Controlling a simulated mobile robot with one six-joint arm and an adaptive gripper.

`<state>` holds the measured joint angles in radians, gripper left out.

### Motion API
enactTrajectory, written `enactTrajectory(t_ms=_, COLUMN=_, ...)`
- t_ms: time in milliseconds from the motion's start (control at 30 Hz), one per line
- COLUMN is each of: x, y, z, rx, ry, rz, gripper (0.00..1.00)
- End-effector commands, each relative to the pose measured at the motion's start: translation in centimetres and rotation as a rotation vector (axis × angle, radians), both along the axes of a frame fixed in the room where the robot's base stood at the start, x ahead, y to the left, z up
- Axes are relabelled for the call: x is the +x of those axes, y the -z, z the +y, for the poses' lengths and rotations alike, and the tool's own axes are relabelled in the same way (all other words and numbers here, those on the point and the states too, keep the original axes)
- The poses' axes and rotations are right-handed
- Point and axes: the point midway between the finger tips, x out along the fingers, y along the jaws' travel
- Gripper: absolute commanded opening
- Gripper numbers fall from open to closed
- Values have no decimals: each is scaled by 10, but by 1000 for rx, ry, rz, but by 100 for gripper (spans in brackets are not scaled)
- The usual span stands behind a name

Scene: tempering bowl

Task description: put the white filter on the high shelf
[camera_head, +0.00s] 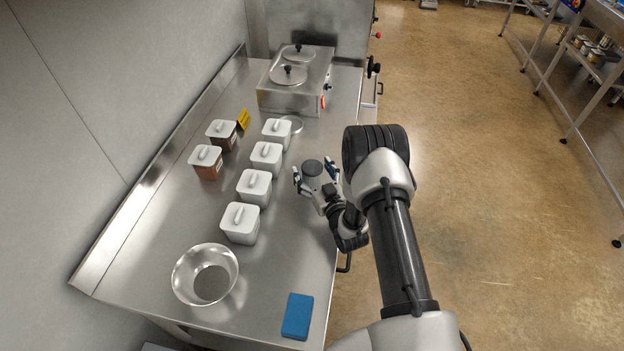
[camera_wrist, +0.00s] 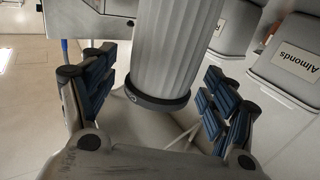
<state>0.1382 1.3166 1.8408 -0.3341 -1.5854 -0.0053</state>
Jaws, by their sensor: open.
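A ribbed pale cylinder with a dark rim at one end shows large in the wrist view (camera_wrist: 176,48); it may be the white filter. In the head view the same upright cylinder (camera_head: 313,167) looks grey and is near the counter's right edge. My gripper (camera_head: 314,176) is open, with one finger on each side of the cylinder. In the wrist view the blue-padded fingers (camera_wrist: 155,100) stand apart from it, with a visible gap at the left. I cannot tell whether the right pads touch it. No high shelf is clearly recognisable.
White-lidded canisters (camera_head: 254,187) stand in a row left of my gripper, with brown jars (camera_head: 206,162) behind. A steel bowl (camera_head: 185,288) and blue sponge (camera_head: 297,316) are at the front. A two-lidded steel unit (camera_head: 283,97) is at the back. Metal racks (camera_head: 566,100) stand across the floor.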

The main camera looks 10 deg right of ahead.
Motion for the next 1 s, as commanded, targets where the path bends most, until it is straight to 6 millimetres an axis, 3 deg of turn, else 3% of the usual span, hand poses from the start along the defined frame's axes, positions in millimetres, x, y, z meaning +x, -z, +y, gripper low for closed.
enactTrajectory(t_ms=233, x=1, y=0, z=0, rx=0, ry=0, rz=0, gripper=78)
enactTrajectory(t_ms=1000, x=1, y=0, z=0, rx=0, ry=0, rz=-1, gripper=27)
